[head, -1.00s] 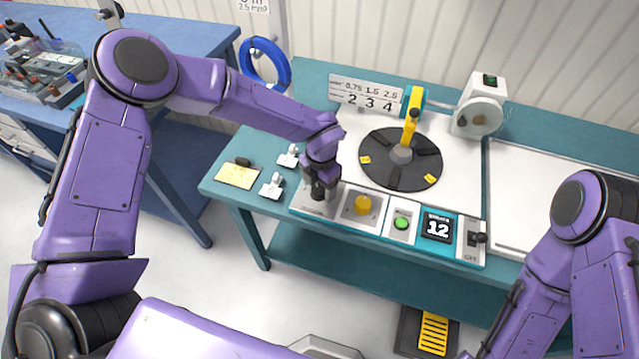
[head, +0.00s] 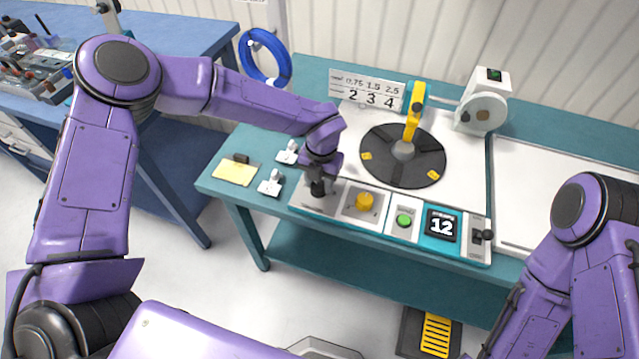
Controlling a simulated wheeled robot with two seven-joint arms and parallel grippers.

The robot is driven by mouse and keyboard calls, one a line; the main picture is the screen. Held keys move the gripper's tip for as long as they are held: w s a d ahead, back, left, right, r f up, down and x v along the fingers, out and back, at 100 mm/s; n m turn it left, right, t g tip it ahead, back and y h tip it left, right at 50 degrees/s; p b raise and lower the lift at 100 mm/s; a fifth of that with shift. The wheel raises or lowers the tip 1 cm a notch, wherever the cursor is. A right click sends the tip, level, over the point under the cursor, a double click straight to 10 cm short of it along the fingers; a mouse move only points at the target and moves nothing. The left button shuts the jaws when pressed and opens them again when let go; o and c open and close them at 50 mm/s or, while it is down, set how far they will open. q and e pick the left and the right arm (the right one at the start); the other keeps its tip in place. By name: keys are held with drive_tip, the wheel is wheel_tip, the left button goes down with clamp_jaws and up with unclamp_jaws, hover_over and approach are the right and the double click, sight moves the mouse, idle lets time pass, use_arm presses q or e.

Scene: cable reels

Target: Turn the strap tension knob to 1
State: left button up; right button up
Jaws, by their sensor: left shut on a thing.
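A control panel (head: 374,214) runs along the front edge of the teal bench. At its left end is a black knob (head: 317,189), mostly hidden by my left gripper. My left gripper (head: 320,182) points down and is shut on this black knob. The knob's pointer and scale marks are covered or too small to read. A yellow knob (head: 364,201) stands on the panel just right of the gripper, not touched. My right arm shows at the right edge, and its gripper is out of view.
Behind lies a dark turntable (head: 425,168) with a yellow arm (head: 414,108). White clips (head: 270,184) and a yellow note (head: 235,173) lie left.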

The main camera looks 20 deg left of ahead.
sight(321, 185)
use_arm(q)
drive_tip(key=shift+n+b, duration=0.85)
drive_tip(key=shift+n, duration=1.05)
drive_tip(key=o, duration=1.1)
drive_tip(key=shift+c, duration=0.2)
drive_tip(key=shift+r, duration=0.15)
wheel_tip(321, 185, up, 10)
drive_tip(key=b, duration=0.2)
drive_tip(key=shift+d+r, duration=0.15)
drive_tip(key=shift+r, duration=0.05)
drive_tip(key=shift+w, duration=0.1)
